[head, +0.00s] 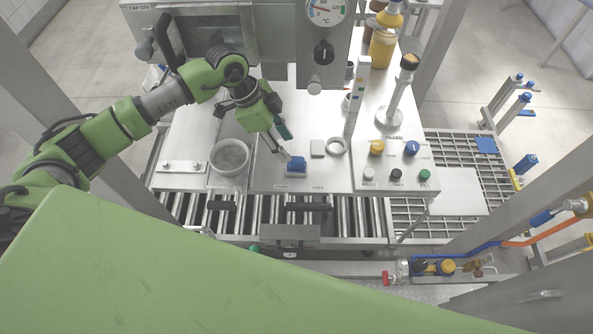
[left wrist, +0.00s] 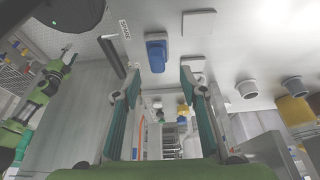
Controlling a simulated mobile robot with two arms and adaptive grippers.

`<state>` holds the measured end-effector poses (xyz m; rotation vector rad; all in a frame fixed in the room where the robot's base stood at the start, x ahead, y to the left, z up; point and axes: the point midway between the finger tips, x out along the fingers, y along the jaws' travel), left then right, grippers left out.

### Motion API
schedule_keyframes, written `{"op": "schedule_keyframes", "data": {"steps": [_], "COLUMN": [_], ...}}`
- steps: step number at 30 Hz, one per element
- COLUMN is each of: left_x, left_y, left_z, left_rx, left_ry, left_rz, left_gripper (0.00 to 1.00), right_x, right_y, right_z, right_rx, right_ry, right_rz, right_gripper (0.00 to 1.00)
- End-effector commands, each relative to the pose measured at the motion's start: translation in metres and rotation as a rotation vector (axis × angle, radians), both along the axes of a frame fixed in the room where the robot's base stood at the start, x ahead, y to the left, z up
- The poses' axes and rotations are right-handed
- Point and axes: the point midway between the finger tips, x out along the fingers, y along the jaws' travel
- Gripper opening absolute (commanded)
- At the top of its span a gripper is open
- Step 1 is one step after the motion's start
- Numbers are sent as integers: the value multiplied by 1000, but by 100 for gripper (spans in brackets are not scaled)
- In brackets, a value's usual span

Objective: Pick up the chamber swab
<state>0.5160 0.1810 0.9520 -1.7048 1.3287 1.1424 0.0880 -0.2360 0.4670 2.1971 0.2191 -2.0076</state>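The chamber swab appears to be the small blue block (head: 297,163) on a small pad on the white worktop, by the front edge between the bowl and the button panel. It also shows in the left wrist view (left wrist: 156,52), ahead of and between the fingers. My left gripper (head: 287,147) reaches down from the upper left, with its fingertips just left of and above the blue block. In the left wrist view its two teal fingers (left wrist: 160,108) stand wide apart with nothing between them. Contact with the block is not visible. My right gripper does not show clearly.
A round bowl (head: 230,157) stands left of the blue block. A grey ring (head: 336,146) and a square plate (head: 317,148) lie to its right. A button panel (head: 396,175) and a tall stand (head: 391,118) are farther right. Rollers (head: 345,215) run below the front edge.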

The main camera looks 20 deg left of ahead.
Motion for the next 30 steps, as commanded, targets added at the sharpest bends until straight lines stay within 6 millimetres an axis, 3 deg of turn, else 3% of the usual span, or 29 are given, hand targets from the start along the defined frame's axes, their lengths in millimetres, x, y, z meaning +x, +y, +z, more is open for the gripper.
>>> {"op": "schedule_keyframes", "data": {"steps": [1,11,21,30], "left_x": [1,2,3,4], "left_y": [-3,-13,-32,-33], "left_z": [-13,-29,-66,-66], "left_rx": [-1,-2,-2,-2], "left_ry": [-2,-1,-2,-1], "left_rz": [-1,-2,-1,-1], "left_gripper": [39,39,39,39], "right_x": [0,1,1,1], "right_y": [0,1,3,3], "right_z": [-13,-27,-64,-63], "right_rx": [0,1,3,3], "right_ry": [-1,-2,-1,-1], "right_rz": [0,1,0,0], "right_gripper": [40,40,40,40]}}
